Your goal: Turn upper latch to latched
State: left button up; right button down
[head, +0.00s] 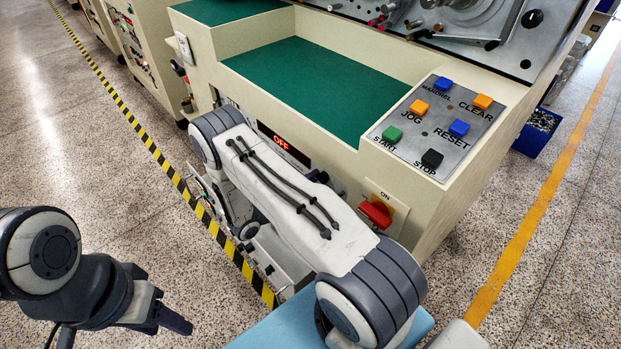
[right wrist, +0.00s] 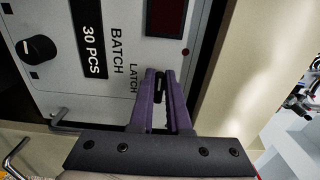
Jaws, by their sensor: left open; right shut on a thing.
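In the right wrist view, my right gripper (right wrist: 159,80) has its purple fingers shut on a small black latch lever (right wrist: 158,88). The lever lies between the fingertips, roughly in line with them, beside the printed word LATCH on a pale panel (right wrist: 75,85). Only this one latch shows, so I cannot tell from it alone whether it is the upper one. In the head view, my right arm hides the right gripper and the latch. My left gripper (head: 174,319) is at the lower left of the head view, open and empty, away from the machine.
The panel bears a black round knob (right wrist: 38,49), a dark red display (right wrist: 168,18) and metal handles (right wrist: 70,119). The head view shows a red rotary switch (head: 376,212), a push-button panel (head: 432,125) and a green-topped recess (head: 315,85). Floor at left is clear.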

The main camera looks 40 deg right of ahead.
dwell(0.3)
jog(key=c, duration=0.9)
grip_release()
jog(key=a, duration=0.7)
jog(key=a+b, duration=0.1)
jog(key=a, duration=0.2)
jog(key=shift+s+a, duration=0.25)
jog(key=shift+s, duration=0.15)
